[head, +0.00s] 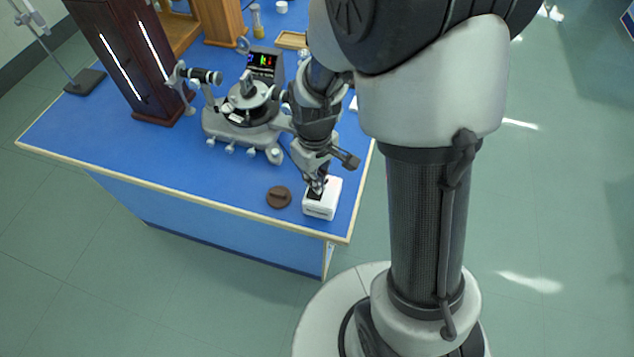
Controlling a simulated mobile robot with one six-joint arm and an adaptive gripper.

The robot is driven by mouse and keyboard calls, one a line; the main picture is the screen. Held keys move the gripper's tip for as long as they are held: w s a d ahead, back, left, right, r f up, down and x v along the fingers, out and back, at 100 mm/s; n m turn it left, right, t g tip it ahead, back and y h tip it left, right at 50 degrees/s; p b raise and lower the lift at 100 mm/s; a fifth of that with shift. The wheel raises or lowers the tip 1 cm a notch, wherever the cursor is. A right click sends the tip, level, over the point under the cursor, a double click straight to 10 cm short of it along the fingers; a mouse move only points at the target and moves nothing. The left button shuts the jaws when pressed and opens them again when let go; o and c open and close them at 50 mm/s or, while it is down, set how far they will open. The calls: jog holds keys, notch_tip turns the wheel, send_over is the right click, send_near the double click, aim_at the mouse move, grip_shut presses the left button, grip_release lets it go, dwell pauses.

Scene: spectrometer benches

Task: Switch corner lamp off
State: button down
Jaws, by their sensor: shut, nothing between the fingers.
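A white switch box (320,207) with a dark top stands near the front right corner of the blue bench. My gripper (318,188) is shut and empty, pointing down at the top of the box. Its fingertips are at or just above the dark part; I cannot tell whether they touch it. The fingers partly hide the dark part, so its position cannot be read. A tall dark wooden cabinet (122,55) with two bright vertical strips stands at the back left of the bench. I cannot tell whether it is the corner lamp.
A brown round cap (279,197) lies just left of the box. A grey spectrometer (240,118) and a small dark screen (264,63) stand behind it. A metal stand (85,82) is at the far left. The bench's front left (140,170) is clear.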

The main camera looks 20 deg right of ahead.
jog(key=shift+f+b, duration=0.75)
jog(key=shift+f, duration=0.35)
dwell(0.3)
jog(key=shift+r, duration=0.15)
jog(key=shift+r+p, duration=2.95)
jog(key=shift+r, duration=0.45)
jog(key=shift+r, duration=0.2)
jog(key=s+r+m+t, duration=0.2)
jog(key=s+r, duration=0.5)
jog(key=r, duration=0.3)
jog(key=s+r+m+t, duration=0.2)
jog(key=s+r, duration=0.6)
jog(key=r, duration=0.2)
jog(key=shift+r+m+t, duration=0.3)
jog(key=shift+r+m, duration=0.1)
